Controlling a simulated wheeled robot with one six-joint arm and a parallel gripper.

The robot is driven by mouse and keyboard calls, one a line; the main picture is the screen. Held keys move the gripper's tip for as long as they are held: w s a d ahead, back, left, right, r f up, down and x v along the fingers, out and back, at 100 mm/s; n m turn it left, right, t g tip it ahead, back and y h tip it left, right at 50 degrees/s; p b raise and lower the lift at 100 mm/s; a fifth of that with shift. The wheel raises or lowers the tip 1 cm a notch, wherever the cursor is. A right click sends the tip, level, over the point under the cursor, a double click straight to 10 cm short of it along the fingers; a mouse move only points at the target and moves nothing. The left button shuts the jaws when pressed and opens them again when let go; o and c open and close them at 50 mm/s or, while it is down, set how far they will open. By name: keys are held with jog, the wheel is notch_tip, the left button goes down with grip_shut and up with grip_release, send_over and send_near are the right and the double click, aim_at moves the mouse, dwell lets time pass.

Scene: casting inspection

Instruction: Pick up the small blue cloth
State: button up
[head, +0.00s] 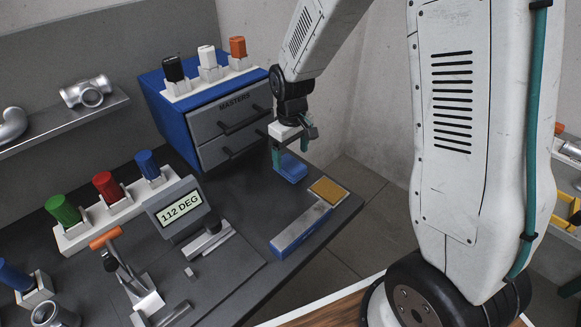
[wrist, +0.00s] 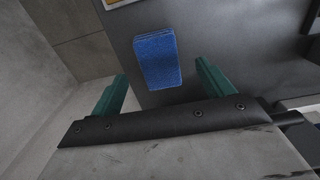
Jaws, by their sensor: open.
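The small blue cloth (head: 291,171) lies folded on the dark bench top, near its right edge and in front of the blue MASTERS cabinet. In the wrist view the cloth (wrist: 157,60) is a blue rectangle ahead of the fingers and between their lines. My gripper (head: 290,157) has teal fingers and is just above and beside the cloth in the head view. I cannot tell whether a finger touches the cloth.
The blue MASTERS cabinet (head: 208,118) stands close behind the gripper. The bench edge is close at right.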

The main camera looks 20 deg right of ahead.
aim_at(292, 164)
notch_tip(292, 164, down, 5)
jog(key=shift+w+d+f, duration=0.1)
jog(key=shift+w+f, duration=0.05)
jog(key=c, duration=1.1)
jog(key=shift+r, duration=0.7)
notch_tip(292, 164, up, 2)
jog(key=shift+r, duration=0.25)
jog(key=s+a, duration=0.3)
jog(key=s, duration=0.1)
jog(key=s+a, duration=0.3)
jog(key=s, duration=0.1)
jog(key=s+a+r, duration=0.1)
jog(key=s+a, duration=0.2)
jog(key=s, duration=0.1)
jog(key=shift+s+a+r, duration=0.1)
jog(key=shift+s+a, duration=0.2)
jog(key=shift+a, duration=0.1)
